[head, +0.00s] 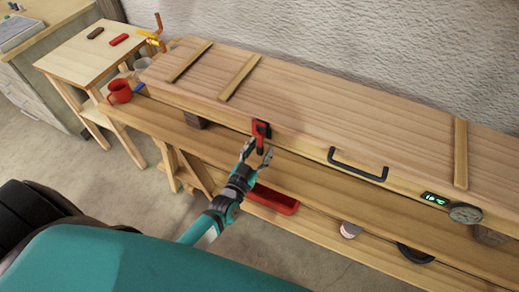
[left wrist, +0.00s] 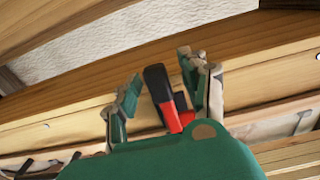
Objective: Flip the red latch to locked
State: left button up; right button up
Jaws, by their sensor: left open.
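The red latch (head: 261,131) sits on the front edge of the long wooden box (head: 325,115), left of its black handle. In the left wrist view the latch (left wrist: 172,108) shows a red part and a black part, tilted in that picture. My left gripper (head: 258,149) is open at the latch, and in the left wrist view its fingers (left wrist: 160,85) stand on either side of it. I cannot tell whether a finger touches it. My right gripper does not show.
The black handle (head: 357,165) juts from the box front. A red tray (head: 273,198) lies below.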

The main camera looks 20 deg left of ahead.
pick_arm(q)
jog(key=s, duration=1.2)
jog(key=shift+a, duration=0.2)
